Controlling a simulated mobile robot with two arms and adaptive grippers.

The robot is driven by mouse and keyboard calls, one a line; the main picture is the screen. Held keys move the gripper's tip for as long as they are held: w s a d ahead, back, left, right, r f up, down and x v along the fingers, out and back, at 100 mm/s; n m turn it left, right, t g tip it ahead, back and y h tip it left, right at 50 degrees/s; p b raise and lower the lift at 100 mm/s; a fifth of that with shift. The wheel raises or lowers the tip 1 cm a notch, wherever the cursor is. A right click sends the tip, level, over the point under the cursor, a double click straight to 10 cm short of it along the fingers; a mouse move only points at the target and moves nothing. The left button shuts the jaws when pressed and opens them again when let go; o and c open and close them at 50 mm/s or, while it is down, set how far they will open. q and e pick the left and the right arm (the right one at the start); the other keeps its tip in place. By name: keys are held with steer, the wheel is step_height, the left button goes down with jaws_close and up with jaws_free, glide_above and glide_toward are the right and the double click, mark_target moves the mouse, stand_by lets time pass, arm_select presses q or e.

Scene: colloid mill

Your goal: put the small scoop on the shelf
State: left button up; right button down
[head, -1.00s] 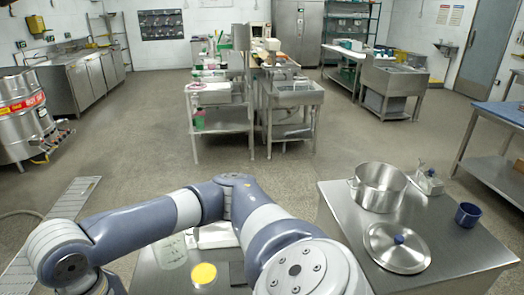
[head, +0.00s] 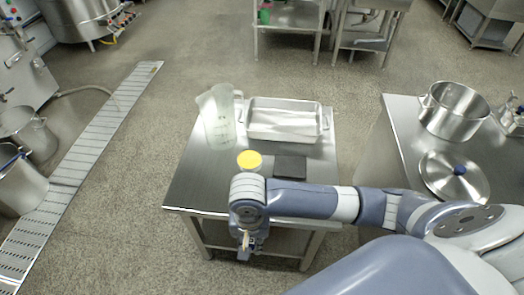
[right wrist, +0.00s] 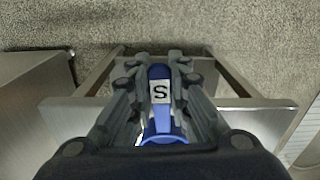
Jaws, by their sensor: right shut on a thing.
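In the right wrist view, my right gripper (right wrist: 160,80) is shut on the small blue scoop (right wrist: 161,94), which bears a white label with a black S. The scoop's lighter blue part shows nearer the camera. In the head view, my right gripper (head: 249,242) points down at the front edge of the small steel table (head: 190,188); the scoop is hard to make out there. A lower shelf (head: 284,243) shows under that table, partly hidden by my arm. My left gripper is not in view.
On the table stand a clear measuring jug (head: 217,118), a steel tray (head: 283,122), a yellow-topped container (head: 249,160) and a dark flat pad (head: 290,167). A pot (head: 452,110) and lid (head: 454,176) are on the right table. A floor grate (head: 75,160) runs at left.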

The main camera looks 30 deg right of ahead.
steer(key=shift+m, duration=0.4)
steer(key=w+d+f, duration=0.1)
steer(key=w+d, duration=0.1)
steer(key=w, duration=0.2)
steer(key=w+d+f, duration=0.2)
steer(key=w+d, duration=0.1)
steer(key=w+d+f, duration=0.1)
steer(key=w+d, duration=0.2)
steer(key=w, duration=0.1)
steer(key=shift+w+f+b, duration=0.2)
steer(key=shift+w+b, duration=0.15)
steer(key=shift+b, duration=0.05)
steer(key=shift+w+d+f, duration=0.1)
steer(key=shift+f, duration=1.7)
steer(key=shift+f, duration=0.1)
steer(key=c, duration=1.5)
jaws_free()
